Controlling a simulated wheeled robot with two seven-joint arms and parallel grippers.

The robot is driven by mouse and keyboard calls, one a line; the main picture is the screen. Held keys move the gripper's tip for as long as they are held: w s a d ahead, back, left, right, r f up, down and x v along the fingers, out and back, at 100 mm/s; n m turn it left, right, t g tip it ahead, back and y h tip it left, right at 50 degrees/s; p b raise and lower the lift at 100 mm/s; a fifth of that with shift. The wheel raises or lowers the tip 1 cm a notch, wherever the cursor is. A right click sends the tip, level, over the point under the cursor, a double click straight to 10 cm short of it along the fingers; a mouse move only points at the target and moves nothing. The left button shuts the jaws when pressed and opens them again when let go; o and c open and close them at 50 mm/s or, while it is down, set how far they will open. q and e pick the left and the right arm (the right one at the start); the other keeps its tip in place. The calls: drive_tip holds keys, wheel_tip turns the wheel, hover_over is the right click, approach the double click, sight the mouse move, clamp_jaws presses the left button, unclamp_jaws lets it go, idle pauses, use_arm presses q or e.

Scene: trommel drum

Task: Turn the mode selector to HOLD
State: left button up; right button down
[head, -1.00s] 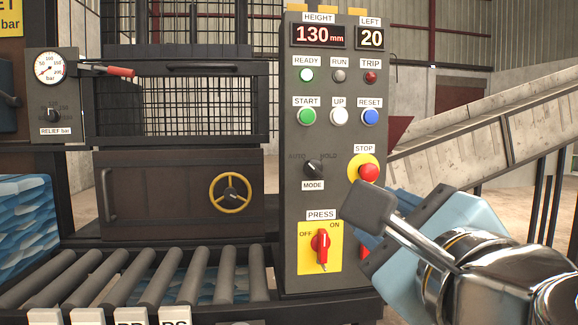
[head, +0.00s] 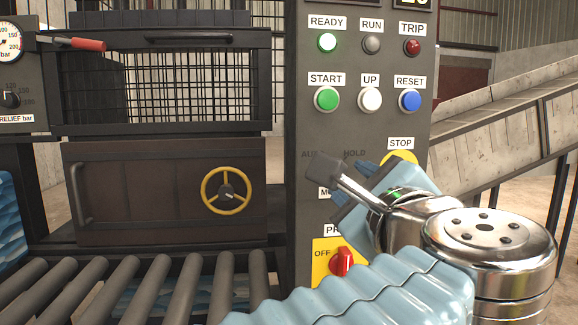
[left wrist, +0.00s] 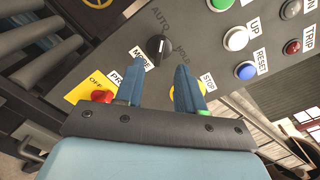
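The mode selector (left wrist: 159,47) is a black knob on the grey control panel in the left wrist view. AUTO is printed above it and HOLD to its right; its light mark appears to point towards AUTO. My left gripper (left wrist: 159,66) is open, its two blue fingers apart, with the knob showing just beyond the gap between the fingertips. I cannot tell whether either finger touches it. In the head view my left gripper (head: 350,190) covers the knob and most of the MODE label. My right gripper is not in view.
The STOP button (left wrist: 187,91) is partly behind one finger. The red PRESS switch (left wrist: 102,96) lies beside the other finger. START (head: 326,99), UP (head: 370,99) and RESET (head: 409,100) sit above. A roller conveyor (head: 148,285) runs at lower left.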

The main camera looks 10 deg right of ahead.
use_arm(q)
drive_tip(key=w+p, duration=0.1)
drive_tip(key=w, duration=0.5)
drive_tip(key=shift+a, duration=0.15)
clamp_jaws()
